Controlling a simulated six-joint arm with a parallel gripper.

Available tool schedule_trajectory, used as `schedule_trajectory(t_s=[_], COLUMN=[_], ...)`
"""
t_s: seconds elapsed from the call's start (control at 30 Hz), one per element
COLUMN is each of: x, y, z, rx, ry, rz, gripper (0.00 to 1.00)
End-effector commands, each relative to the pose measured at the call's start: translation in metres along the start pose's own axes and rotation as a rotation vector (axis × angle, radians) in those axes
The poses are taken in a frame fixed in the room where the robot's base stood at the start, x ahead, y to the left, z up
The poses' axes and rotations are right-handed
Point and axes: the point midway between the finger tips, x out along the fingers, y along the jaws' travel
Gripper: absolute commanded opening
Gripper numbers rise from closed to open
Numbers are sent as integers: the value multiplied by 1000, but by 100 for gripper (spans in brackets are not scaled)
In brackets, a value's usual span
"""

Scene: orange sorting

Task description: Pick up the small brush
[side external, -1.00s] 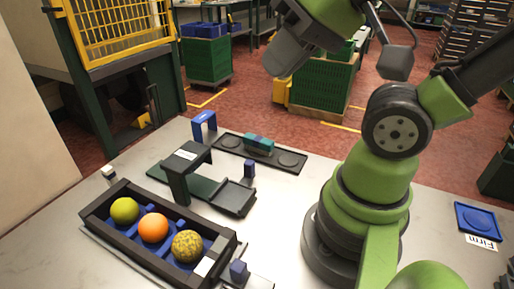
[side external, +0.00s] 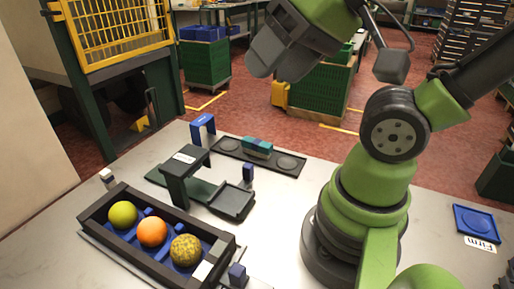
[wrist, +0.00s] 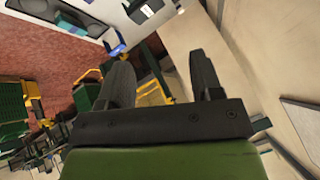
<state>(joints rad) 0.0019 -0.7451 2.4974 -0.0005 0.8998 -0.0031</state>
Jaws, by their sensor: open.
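I cannot clearly make out a brush. A small teal piece with a dark lower part (side external: 257,147) lies on a long dark tray (side external: 223,145) at the back of the table, and I cannot tell if it is the brush. A small white-topped dark piece (side external: 107,176) stands at the table's left edge. My gripper (side external: 262,58) is high above the table's far side, apart from everything. In the wrist view its two dark fingers (wrist: 163,62) are spread with nothing between them.
A dark crate (side external: 95,222) with blue inserts holds a yellow-green ball (side external: 123,214), an orange (side external: 152,231) and a speckled ball (side external: 186,249). A dark stand (side external: 178,187) and a blue arch (side external: 203,127) rise behind. A blue plate (side external: 476,222) lies at right beside a "Firm" label.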

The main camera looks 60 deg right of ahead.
Motion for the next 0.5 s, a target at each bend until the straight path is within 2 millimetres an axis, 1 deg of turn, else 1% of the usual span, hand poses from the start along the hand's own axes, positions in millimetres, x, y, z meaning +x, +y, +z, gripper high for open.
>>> schedule_trajectory(t_s=[0.07, 0.17, 0.27, 0.3, 0.37, 0.4, 0.47, 0.5], x=[3, 12, 28, 36, 49, 58, 73, 83], y=[1, 6, 18, 25, 37, 47, 63, 75], z=[-6, -22, -46, -56, -70, -79, -91, -98], rx=[-5, -23, -58, -73, -96, -112, -133, -149], ry=[-9, -36, -83, -106, -144, -170, -212, -241], rz=[18, 66, 134, 161, 198, 220, 250, 267], gripper=[60, 60, 60, 60, 60, 60, 60, 60])
